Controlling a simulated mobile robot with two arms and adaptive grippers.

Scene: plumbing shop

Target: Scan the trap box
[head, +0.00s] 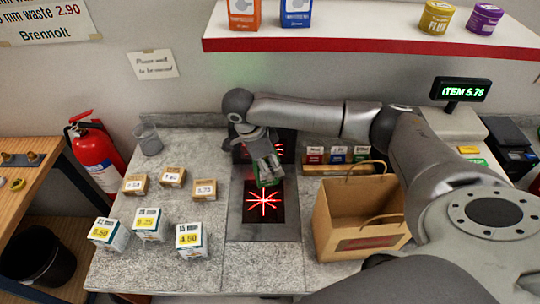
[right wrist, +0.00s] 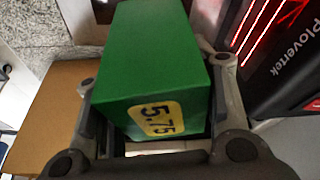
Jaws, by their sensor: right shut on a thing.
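My right gripper (head: 264,160) is shut on a green box with a yellow 5.75 label, the likely trap box; it shows large in the right wrist view (right wrist: 150,60). In the head view the box (head: 268,178) is mostly hidden by the gripper, above the scanner. The scanner (head: 235,230) has a flat glass plate with red star-shaped lines and an upright part with red lines behind. In the right wrist view its upright part (right wrist: 290,70) is beside the box. My left gripper is not in view.
An open paper bag (head: 345,235) stands right of the scanner. Several small priced boxes (head: 190,240) stand on the counter at left, with a grey cup (head: 148,140) behind. A rack of small cards (head: 335,157) stands behind the bag.

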